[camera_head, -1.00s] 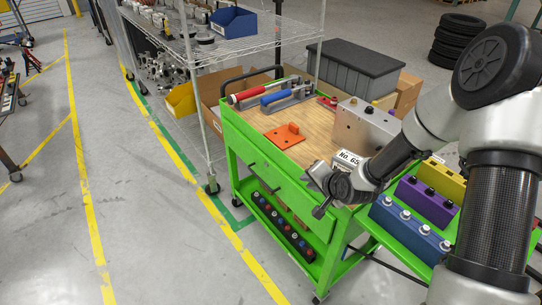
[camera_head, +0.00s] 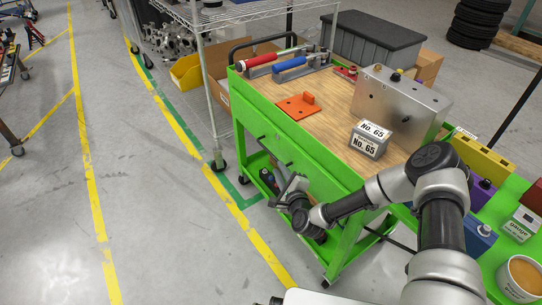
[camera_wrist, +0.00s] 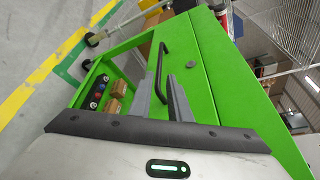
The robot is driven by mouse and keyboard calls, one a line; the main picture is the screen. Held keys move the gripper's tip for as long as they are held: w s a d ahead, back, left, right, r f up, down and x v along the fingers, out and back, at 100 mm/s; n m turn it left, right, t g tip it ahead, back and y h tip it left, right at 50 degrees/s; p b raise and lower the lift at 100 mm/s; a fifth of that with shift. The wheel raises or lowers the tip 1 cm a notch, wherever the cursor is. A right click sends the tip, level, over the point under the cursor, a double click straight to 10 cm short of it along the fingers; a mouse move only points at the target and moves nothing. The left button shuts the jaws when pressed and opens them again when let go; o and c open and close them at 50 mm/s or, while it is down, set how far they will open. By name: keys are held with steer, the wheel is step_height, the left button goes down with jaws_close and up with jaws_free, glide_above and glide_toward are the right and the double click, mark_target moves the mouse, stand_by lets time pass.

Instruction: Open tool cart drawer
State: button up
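The green tool cart (camera_head: 251,95) has a wooden top and a green drawer front (camera_head: 309,165) that looks shut. My gripper (camera_head: 290,186) is low in front of the drawer. In the wrist view my gripper (camera_wrist: 162,88) is open, its two grey fingers apart, with the lower end of the handle showing between them. Whether they touch it is unclear.
A wire shelf (camera_head: 240,14) stands behind left.

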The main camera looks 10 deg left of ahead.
mark_target(272, 156)
steer(key=b+x, duration=0.2)
steer(key=x, duration=0.9)
steer(key=shift+w+a+f, duration=0.15)
steer(key=shift+w+f, duration=0.05)
steer(key=shift+w, duration=0.1)
steer(key=shift+c, duration=0.4)
jaws_close()
